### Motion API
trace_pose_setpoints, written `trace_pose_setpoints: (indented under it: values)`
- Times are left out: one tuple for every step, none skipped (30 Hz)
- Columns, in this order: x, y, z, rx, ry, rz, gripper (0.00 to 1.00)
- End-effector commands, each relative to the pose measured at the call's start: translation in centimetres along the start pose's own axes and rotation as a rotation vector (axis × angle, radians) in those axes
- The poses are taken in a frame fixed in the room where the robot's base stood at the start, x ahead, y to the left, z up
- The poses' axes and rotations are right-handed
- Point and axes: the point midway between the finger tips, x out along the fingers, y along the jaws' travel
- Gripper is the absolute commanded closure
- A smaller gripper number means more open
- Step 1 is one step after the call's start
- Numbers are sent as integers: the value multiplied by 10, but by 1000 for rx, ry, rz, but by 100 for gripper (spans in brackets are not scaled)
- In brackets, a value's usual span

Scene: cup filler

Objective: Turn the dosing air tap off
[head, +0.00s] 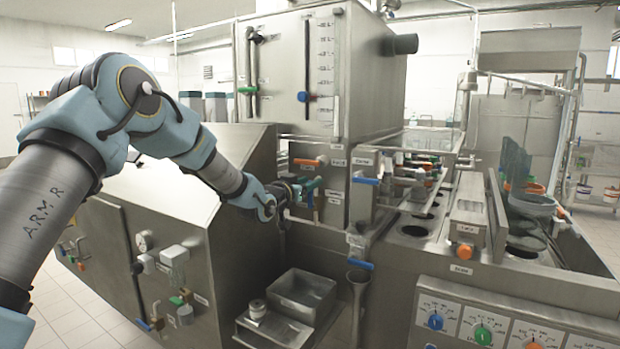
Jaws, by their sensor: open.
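My gripper (303,190) is at the middle of the head view, at the end of my blue and grey arm. Its jaws are open, close to a small green-teal handle (313,187) on the steel front panel. I cannot tell whether they touch it. An orange-handled tap (307,161) sits just above the gripper, its lever lying level. A blue-handled tap (366,180) is to the right, its lever also near level. Small labels stand beside these taps, but they are too small to read, so I cannot tell which tap is the dosing air tap.
A steel tank (365,85) with a level gauge rises behind the gripper. A steel tray (303,292) and a blue-handled drain valve (360,264) are below. A slanted steel housing (170,195) lies under my arm. Coloured knobs (483,334) line the right front panel.

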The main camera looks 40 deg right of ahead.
Motion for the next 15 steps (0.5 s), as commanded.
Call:
trace_pose_setpoints:
  values:
    - [3,0,-1,0,0,0,51]
    - [5,0,0,0,-1,0,51]
    - [6,0,0,0,-1,0,51]
    - [7,0,0,0,-1,0,51]
    - [7,0,0,0,-1,0,51]
    - [7,0,0,1,-1,0,51]
    - [7,0,0,1,-1,0,51]
    - [7,0,1,1,-1,0,51]
    - [7,0,1,1,-1,0,51]
    - [7,0,1,1,-1,0,51]
    - [7,0,1,1,-1,0,51]
    - [7,0,1,1,-1,0,52]
    - [7,0,1,1,-1,0,56]
    - [7,0,1,1,-1,0,59]
    - [7,0,0,1,-1,0,64]
